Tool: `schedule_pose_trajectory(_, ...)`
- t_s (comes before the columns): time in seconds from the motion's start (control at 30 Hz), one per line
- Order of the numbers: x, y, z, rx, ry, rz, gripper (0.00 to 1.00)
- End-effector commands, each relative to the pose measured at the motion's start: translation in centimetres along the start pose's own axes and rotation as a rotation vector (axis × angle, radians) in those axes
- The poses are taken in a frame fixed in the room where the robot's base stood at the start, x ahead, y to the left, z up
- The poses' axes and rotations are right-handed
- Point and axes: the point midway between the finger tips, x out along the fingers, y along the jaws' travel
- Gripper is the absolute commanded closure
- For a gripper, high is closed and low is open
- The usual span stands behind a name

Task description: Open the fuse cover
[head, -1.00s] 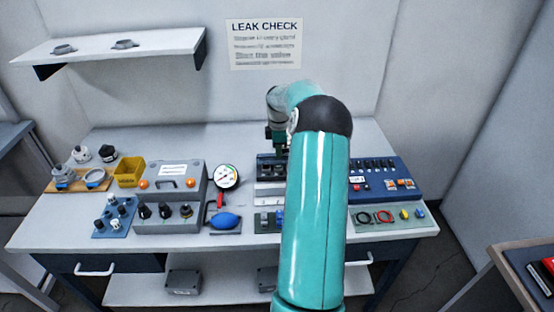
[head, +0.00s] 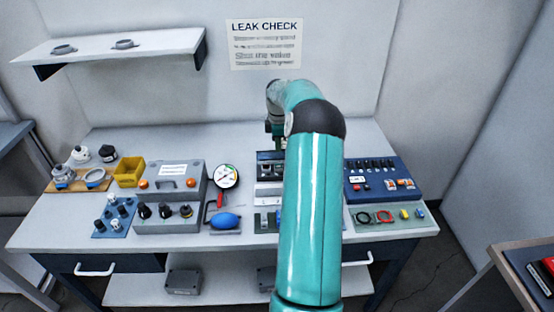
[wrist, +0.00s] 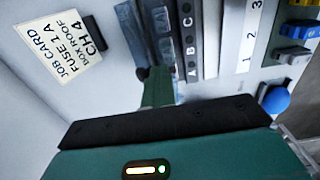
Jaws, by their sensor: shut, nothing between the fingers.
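The fuse box (head: 270,168) stands on the bench, left of my arm in the head view, which hides part of it. In the wrist view it shows as a dark unit with a strip lettered A, B, C (wrist: 191,62) and a row of dark windows (wrist: 166,47). A slanted blue-grey panel (wrist: 131,32) runs along its far edge; I cannot tell for sure whether this is the cover or how far it is open. My gripper (wrist: 155,73) is shut and empty, its fingertips close to the lettered unit's edge; contact is unclear.
A job card (wrist: 62,45) reads fuse 1 A, box roof, CH 4. Left of the fuse box stand a gauge (head: 224,177), a blue bulb (head: 225,221) and a grey case (head: 176,181). A blue switch panel (head: 383,180) stands to the right.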

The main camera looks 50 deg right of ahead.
Motion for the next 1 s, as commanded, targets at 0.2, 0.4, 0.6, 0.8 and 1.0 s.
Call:
schedule_pose_trajectory(0.2, 0.1, 0.7, 0.0, -0.001, 0.000, -0.004, 1.00)
schedule_pose_trajectory(0.4, 0.0, 1.1, 0.0, -0.001, -0.001, -0.005, 1.00)
schedule_pose_trajectory(0.6, 0.1, 1.5, 0.1, 0.000, -0.001, -0.006, 1.00)
schedule_pose_trajectory(0.8, -0.1, 2.2, 0.1, 0.000, -0.001, -0.006, 1.00)
schedule_pose_trajectory(1.0, -0.2, 2.5, 0.0, 0.000, -0.001, -0.006, 1.00)
